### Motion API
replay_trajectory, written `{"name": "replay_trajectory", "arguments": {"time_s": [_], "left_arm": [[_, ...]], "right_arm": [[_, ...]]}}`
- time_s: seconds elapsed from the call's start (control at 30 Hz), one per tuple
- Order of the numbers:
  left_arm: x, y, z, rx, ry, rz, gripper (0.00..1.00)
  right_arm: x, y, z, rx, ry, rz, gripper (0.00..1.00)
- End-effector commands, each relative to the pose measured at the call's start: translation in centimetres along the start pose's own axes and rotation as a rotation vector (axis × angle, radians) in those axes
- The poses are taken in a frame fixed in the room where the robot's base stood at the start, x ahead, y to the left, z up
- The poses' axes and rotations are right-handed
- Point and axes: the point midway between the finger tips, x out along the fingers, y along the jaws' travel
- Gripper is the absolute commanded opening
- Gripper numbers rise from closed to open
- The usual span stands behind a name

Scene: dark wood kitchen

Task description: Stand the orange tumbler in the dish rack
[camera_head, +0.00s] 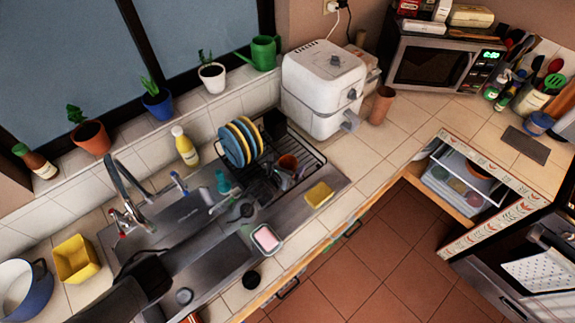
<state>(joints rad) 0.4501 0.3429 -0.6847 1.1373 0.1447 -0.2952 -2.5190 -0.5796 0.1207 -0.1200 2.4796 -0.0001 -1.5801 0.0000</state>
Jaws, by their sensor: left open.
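My left gripper (284,178) is open just in front of the tumbler, over the rack. Its fingers are small and dark here, and I cannot tell whether they touch the tumbler. My left arm reaches in from the lower left across the sink. My right gripper is not in view.
Blue and yellow plates (240,142) stand in the rack's left part. A white air fryer (323,85) is behind it, with a brown cup (381,105) to its right. A yellow sponge (319,194) and a pink-and-white container (265,240) lie near the front. Counter right of the rack is clear.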

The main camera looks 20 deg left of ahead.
Motion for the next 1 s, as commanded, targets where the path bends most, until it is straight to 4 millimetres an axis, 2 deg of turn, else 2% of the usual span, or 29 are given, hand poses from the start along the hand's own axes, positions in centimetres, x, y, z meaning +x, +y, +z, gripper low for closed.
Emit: {"name": "replay_trajectory", "arguments": {"time_s": [0.2,0.37,0.8,1.0], "left_arm": [[-0.3,0.0,0.4,0.0,0.0,-0.001,1.0],[-1.7,0.1,0.3,0.002,0.001,0.0,1.0],[-8.7,0.1,0.2,0.002,0.001,-0.001,1.0],[-11.0,0.0,0.3,0.001,0.0,-0.001,1.0]], "right_arm": [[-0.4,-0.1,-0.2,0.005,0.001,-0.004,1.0],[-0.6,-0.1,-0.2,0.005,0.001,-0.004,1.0],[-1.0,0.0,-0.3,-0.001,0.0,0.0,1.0],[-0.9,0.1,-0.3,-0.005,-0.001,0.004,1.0]]}}
